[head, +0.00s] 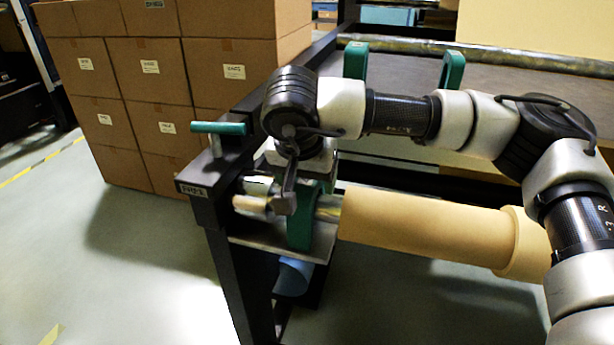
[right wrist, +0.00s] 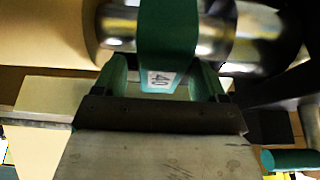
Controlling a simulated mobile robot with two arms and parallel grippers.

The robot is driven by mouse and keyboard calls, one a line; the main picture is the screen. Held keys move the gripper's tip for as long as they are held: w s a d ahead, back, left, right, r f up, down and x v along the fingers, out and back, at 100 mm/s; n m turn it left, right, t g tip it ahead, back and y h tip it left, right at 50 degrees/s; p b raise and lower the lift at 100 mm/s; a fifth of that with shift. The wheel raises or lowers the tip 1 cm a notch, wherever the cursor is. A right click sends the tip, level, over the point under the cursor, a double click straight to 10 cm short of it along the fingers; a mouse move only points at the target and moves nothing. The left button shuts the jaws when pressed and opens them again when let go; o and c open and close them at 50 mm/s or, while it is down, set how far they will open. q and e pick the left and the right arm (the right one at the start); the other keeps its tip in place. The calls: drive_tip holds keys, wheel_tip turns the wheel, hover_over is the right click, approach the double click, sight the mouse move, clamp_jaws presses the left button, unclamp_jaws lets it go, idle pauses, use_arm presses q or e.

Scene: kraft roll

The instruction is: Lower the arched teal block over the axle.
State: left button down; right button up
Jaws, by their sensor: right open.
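The arched teal block (head: 301,231) stands across the shiny metal axle (head: 329,207) beside the kraft roll (head: 425,230) in the head view. Its lower part reaches the grey support ledge; the exact contact is hard to see. In the right wrist view the block (right wrist: 168,30) crosses in front of the axle (right wrist: 258,40) and carries a label reading 40. My right gripper (right wrist: 160,78) is open, with one green finger on each side of the block's labelled part. In the head view my right arm partly hides the block's top. My left gripper is not in view.
A black frame post (head: 228,270) and a teal-handled lever (head: 218,128) stand left of the block. Two more teal arches (head: 452,70) stand on the dark bench (head: 500,100) behind. Stacked cartons (head: 150,70) fill the back left. The floor at front left is clear.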

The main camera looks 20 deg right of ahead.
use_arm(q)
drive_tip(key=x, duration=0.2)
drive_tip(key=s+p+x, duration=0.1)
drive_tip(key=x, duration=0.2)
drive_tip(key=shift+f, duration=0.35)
use_arm(e)
drive_tip(key=v, duration=1)
drive_tip(key=shift+s+a+r, duration=0.1)
drive_tip(key=shift+a+r, duration=0.05)
drive_tip(key=shift+r, duration=0.05)
